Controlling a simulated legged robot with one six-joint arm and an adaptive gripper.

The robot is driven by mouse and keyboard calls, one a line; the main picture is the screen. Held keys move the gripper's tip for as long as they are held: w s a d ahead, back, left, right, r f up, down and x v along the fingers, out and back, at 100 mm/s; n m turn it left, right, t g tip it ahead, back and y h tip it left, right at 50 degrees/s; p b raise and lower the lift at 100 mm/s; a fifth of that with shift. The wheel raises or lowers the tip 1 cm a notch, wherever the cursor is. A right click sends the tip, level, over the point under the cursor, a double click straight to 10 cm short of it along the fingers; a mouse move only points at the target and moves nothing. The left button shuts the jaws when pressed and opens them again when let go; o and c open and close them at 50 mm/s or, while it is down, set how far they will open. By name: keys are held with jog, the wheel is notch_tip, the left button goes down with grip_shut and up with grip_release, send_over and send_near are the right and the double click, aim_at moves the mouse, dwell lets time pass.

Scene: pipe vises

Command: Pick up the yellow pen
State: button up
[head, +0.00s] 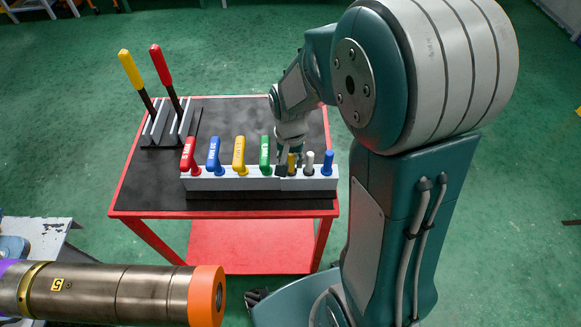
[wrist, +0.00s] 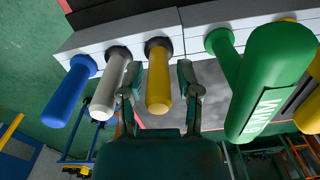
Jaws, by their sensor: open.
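The yellow pen (wrist: 158,80) stands in a dark-rimmed hole of the light grey rack (head: 230,184). My gripper (wrist: 160,84) is open in the wrist view, with one finger on each side of the pen. The left finger lies between the yellow pen and the white pen (wrist: 108,92). I cannot tell whether either finger touches the yellow pen. In the head view my gripper (head: 287,155) is at the rack, its fingers partly hidden.
The white pen and a blue pen (wrist: 69,92) stand beside the yellow one. A green handle (wrist: 270,80) is close on the other side. Red, blue and yellow handles fill the rack's left. Two levers stand at the back of the red cart's black top (head: 230,120).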

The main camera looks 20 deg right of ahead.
jog(key=shift+a+f, duration=0.1)
jog(key=shift+a, duration=0.05)
jog(key=shift+d, duration=0.2)
grip_shut()
notch_tip(320, 180, up, 10)
jog(key=shift+r, duration=0.1)
jog(key=shift+s, duration=0.1)
dwell(0.3)
